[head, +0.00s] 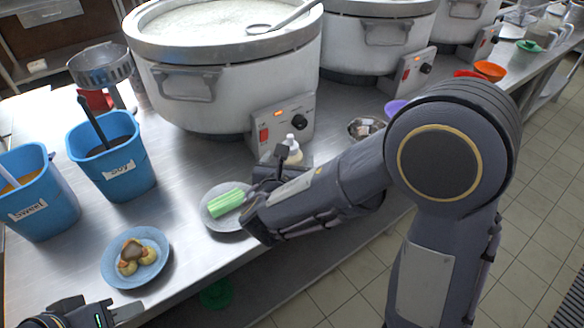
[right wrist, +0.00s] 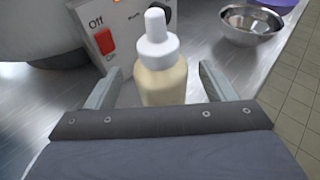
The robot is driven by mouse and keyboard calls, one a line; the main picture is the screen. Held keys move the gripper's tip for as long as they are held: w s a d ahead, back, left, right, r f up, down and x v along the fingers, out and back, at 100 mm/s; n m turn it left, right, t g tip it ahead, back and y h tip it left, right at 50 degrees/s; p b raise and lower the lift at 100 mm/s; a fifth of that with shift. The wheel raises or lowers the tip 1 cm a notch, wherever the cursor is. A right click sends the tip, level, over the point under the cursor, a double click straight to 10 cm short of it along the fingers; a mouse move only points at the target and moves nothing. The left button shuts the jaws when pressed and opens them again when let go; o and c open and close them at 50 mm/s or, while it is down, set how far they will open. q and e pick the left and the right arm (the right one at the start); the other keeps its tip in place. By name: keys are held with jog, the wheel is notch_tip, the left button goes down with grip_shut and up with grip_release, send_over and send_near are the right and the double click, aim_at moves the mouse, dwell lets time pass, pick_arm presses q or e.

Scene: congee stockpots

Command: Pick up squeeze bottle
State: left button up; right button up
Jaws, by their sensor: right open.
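The squeeze bottle (right wrist: 163,78) has a white cap and nozzle and a cream-coloured body. In the right wrist view it stands upright between the two spread fingers of my right gripper (right wrist: 157,88), with a gap visible on each side. In the head view the squeeze bottle (head: 292,151) shows only in part, behind my right gripper and in front of the first pot's control box. My left gripper (head: 88,318) is at the bottom left corner of the head view, partly cut off, and its opening cannot be made out.
A plate (head: 222,226) with green stalks lies beside my right gripper. A blue plate (head: 118,284) of food and blue tubs (head: 112,178) stand left. A large pot (head: 222,85) and its control box (head: 283,121) stand behind the bottle. A metal bowl (right wrist: 250,36) is to its right.

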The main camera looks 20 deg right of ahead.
jog(key=x, duration=0.4)
jog(key=shift+s, duration=0.1)
jog(key=c, duration=0.8)
jog(key=shift+r, duration=0.15)
